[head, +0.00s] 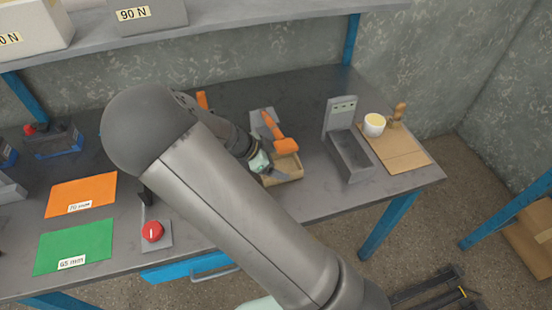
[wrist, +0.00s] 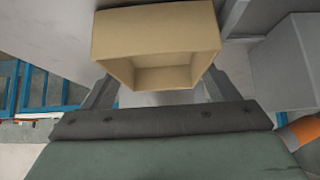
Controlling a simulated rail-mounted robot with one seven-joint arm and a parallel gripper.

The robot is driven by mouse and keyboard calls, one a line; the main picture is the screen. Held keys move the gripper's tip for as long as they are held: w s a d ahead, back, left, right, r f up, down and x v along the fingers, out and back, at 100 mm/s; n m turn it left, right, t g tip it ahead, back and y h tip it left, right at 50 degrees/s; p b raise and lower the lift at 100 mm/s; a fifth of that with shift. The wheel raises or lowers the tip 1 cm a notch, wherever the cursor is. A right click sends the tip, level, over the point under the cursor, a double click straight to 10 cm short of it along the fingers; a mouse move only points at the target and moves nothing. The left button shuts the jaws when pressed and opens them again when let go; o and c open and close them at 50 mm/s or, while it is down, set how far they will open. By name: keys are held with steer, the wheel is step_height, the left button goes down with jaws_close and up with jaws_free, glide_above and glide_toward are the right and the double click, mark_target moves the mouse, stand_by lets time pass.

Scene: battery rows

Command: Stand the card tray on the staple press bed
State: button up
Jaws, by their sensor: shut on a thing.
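The card tray is a tan open box (wrist: 155,32) in the wrist view, with its open side facing the camera. My gripper (wrist: 158,86) is shut on it, a finger at each side. In the head view the tray (head: 289,174) shows at the bench middle, partly hidden by my arm. Whether it touches the bench is unclear. What looks like the staple press, a grey body (head: 262,122) with an orange lever (head: 279,134), stands just behind the tray. Its bed is mostly hidden, and the tray looks in front of it.
A grey upright fixture with a trough (head: 349,155) stands to the right. Orange (head: 82,194) and green (head: 75,246) mats and a red button (head: 152,231) lie left. A shelf (head: 230,15) runs above the back.

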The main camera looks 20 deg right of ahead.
steer(key=shift+f, duration=0.15)
steer(key=o, duration=1)
steer(key=shift+c, duration=0.2)
steer(key=v, duration=1.1)
steer(key=s+d+r+n+y, duration=0.3)
steer(key=s+n+y, duration=0.1)
steer(key=s+n, duration=0.5)
steer(key=s+d+r+n+y, duration=0.3)
steer(key=s+n, duration=0.6)
steer(key=s, duration=0.4)
steer(key=shift+d+y+b, duration=0.15)
steer(key=shift+y+b, duration=0.15)
steer(key=shift+y, duration=0.4)
